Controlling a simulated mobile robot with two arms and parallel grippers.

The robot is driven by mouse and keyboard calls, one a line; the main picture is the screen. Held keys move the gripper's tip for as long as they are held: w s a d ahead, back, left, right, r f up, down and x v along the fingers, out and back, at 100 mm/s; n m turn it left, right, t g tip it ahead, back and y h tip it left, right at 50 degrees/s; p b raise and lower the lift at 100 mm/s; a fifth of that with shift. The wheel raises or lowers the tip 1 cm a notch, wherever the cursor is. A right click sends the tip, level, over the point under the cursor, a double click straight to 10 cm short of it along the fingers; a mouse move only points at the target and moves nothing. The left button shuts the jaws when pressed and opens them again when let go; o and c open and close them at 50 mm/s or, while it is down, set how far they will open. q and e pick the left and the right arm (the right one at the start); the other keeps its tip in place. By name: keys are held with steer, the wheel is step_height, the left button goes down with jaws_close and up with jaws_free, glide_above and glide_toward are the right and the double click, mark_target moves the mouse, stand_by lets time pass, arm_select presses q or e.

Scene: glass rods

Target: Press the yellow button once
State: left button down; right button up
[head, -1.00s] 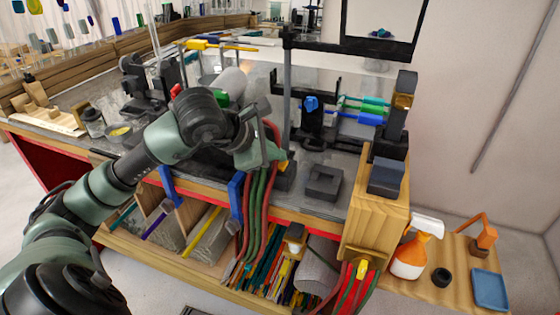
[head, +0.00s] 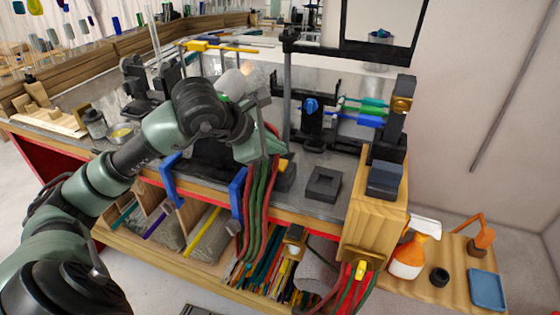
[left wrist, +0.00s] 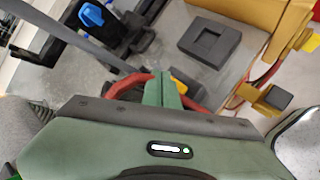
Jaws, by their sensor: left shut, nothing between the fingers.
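The yellow button (head: 283,163) sits on a small black box (head: 287,178) at the front edge of the workbench, beside the hanging red and green hoses. In the left wrist view the yellow button (left wrist: 179,85) shows just right of the fingers, partly hidden by them. My left gripper (head: 272,150) is shut and empty, just left of the button in the head view. Its fingertips also show in the left wrist view (left wrist: 162,78). Whether they touch the button I cannot tell. My right gripper is not in view.
A dark square block (head: 323,184) lies on the bench right of the button. A dark post (head: 287,95) rises behind it. A wooden box (head: 372,222) stands farther right. Red and green hoses (head: 258,205) hang over the front edge close to my gripper.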

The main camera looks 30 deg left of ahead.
mark_target(277, 165)
arm_select(q)
step_height(277, 165, up, 4)
steer(key=shift+r+p, duration=0.2)
steer(key=shift+p, duration=1)
steer(key=shift+f, duration=0.1)
